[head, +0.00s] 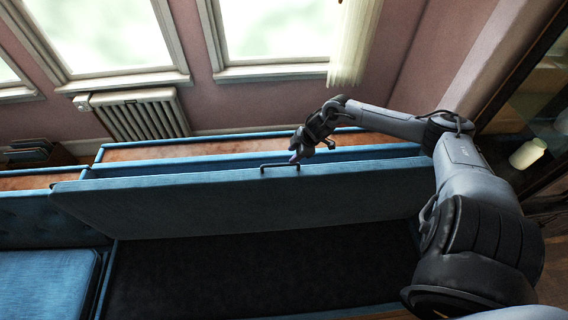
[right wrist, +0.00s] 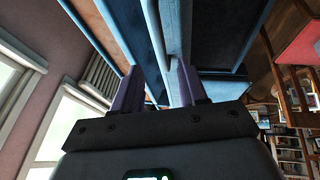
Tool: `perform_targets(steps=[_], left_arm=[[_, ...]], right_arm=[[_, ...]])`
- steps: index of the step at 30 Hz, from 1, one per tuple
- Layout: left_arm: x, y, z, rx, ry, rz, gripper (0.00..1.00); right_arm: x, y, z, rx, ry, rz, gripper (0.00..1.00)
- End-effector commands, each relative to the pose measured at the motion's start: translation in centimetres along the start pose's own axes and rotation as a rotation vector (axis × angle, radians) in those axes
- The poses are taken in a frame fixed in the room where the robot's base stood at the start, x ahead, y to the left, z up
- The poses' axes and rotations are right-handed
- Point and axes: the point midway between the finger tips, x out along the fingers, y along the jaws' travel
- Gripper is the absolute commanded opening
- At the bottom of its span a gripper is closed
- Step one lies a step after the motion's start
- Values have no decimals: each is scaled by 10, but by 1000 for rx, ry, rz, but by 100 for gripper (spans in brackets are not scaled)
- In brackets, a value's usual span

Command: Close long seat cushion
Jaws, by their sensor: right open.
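The long seat cushion (head: 250,202) is blue and stands raised, tilted up along the back of the bench, in the head view. A dark handle (head: 280,167) sits on its upper edge. Below it the dark storage space (head: 250,275) of the bench lies open. My right gripper (head: 297,157) is at the handle, at the cushion's upper edge; I cannot tell whether it touches. In the right wrist view its two purple fingers (right wrist: 157,88) are apart, with the cushion's blue edge (right wrist: 172,40) showing between and beyond them. My left gripper is not in view.
Blue seating (head: 45,280) continues at the left. A wooden ledge (head: 200,150) runs behind the cushion, below a radiator (head: 140,115) and windows. A dark cabinet with a pale jar (head: 528,153) stands at the right. The space above the open storage is clear.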

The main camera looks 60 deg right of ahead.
Motion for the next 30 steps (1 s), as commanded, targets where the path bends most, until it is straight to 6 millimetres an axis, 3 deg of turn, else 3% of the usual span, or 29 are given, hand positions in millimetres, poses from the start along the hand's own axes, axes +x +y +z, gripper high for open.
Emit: perform_targets(steps=[15, 21, 30], left_arm=[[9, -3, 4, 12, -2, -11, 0], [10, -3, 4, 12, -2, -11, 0], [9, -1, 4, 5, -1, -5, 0]], right_arm=[[74, 0, -1, 3, 3, 0, 42], [85, -1, -1, 0, 1, -1, 42], [87, -1, -1, -1, 0, -1, 42]])
